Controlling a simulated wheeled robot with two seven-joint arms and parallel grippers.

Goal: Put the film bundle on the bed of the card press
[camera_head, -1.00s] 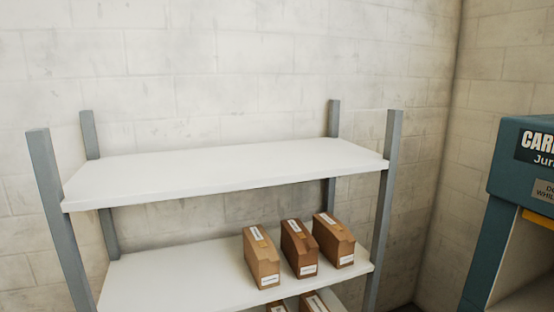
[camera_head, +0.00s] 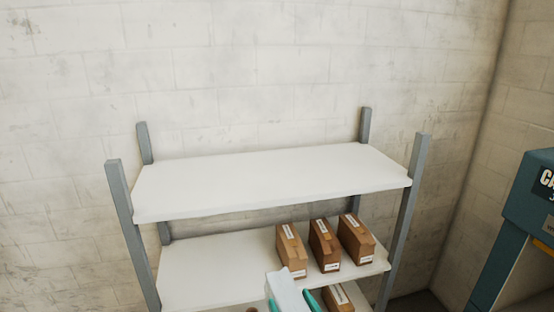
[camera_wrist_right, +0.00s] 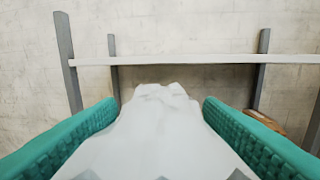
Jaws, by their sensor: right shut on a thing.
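The film bundle (camera_head: 284,288) is a pale, whitish block at the bottom edge of the head view, in front of the shelf. My right gripper (camera_head: 291,301) has teal fingers on either side of it and is shut on it. In the right wrist view the bundle (camera_wrist_right: 160,140) fills the space between the ridged teal fingers (camera_wrist_right: 161,106), and its far end reaches past the fingertips. The card press (camera_head: 525,215) is a blue-teal machine cut off at the right edge of the head view. Its bed is not visible. My left gripper is not in view.
A rack with grey posts has a bare white top shelf (camera_head: 270,180). Its lower shelf (camera_head: 205,270) holds several brown boxes (camera_head: 325,244) on the right side. A pale block wall (camera_head: 300,60) stands behind. There is a floor gap between the rack and the press.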

